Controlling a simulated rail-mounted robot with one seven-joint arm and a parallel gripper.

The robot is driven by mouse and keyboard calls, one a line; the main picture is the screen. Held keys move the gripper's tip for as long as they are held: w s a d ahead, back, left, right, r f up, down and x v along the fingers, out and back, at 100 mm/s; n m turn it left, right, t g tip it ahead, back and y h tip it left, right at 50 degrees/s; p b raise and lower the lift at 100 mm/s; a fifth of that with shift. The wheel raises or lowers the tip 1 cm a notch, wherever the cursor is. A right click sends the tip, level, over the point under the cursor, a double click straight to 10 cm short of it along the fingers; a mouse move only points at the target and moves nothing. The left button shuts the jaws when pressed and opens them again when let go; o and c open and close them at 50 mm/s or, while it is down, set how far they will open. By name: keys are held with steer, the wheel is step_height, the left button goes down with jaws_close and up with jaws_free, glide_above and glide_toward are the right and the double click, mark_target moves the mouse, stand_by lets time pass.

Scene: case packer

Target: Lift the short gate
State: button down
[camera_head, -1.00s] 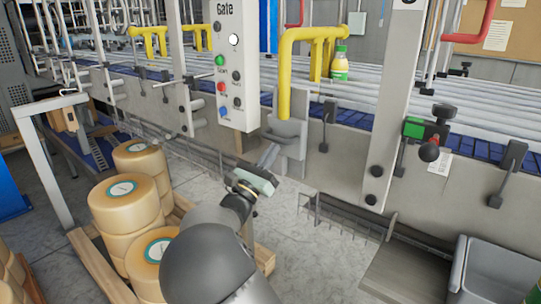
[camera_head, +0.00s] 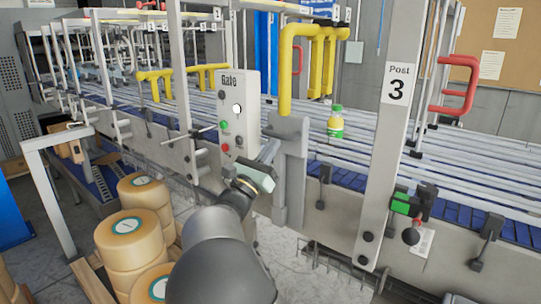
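A yellow tubular gate (camera_head: 300,45) hangs over the conveyor in the upper middle. Its front leg ends just above a grey upright bracket (camera_head: 290,195). I take it as the short gate; no label on it shows. My gripper (camera_head: 269,151) reaches up from below to the bracket's left edge, under the yellow leg. Its finger ends overlap the bracket, and I cannot see what they touch or whether they are open or shut.
The white Gate button panel (camera_head: 240,90) stands just left of my gripper. A juice bottle (camera_head: 335,122) stands on the conveyor rollers. Another yellow gate (camera_head: 180,75) is at the left. The Post 3 upright (camera_head: 385,150) is to the right. Cheese wheels (camera_head: 128,238) are stacked lower left.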

steer(key=shift+d+r, duration=0.1)
steer(key=shift+r, duration=0.3)
